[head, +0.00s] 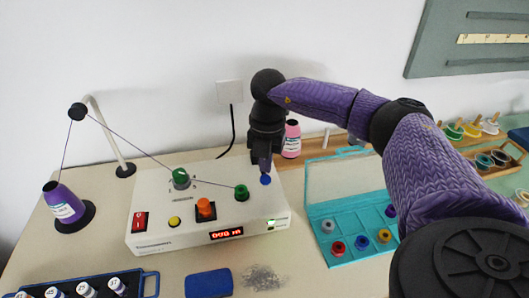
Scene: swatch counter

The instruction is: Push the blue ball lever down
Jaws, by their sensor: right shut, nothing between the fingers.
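The blue ball lever (266,181) is a small blue ball near the back right of the top of the white machine box (160,218). My right gripper (264,168) is shut and empty, pointing down right above the ball. Its tips are at or very close to the ball; I cannot tell whether they touch. The lever's stem is hidden. My left gripper is not in view.
On the box are a red switch (140,221), a yellow button (174,221), an orange knob (205,207) and green thread guides. A purple thread cone (62,205) stands left. An open teal case (318,250) lies right, a blue pad (208,284) in front.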

